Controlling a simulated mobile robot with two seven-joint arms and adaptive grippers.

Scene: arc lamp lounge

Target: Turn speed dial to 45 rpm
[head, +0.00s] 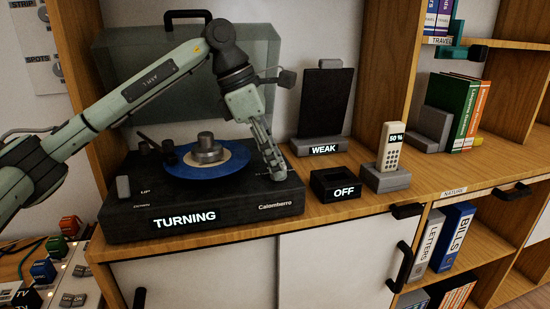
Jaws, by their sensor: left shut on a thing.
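The record player (240,222) stands on the wooden cabinet top, its black deck showing the word TURNING on the front. A blue record (205,174) lies on its platter with a grey knob-like weight (207,148) at the centre. My left gripper (276,172) reaches down from above onto the deck's right front corner and is shut on the speed dial. The fingers hide most of the dial, and its setting cannot be read. My right gripper is not in view.
A clear lid (120,62) stands raised behind the deck. To the right are a black panel marked WEAK (327,100), a box marked OFF (335,185) and a handset showing 50 % (389,147) in a grey stand. Bare wood (445,180) lies further right.

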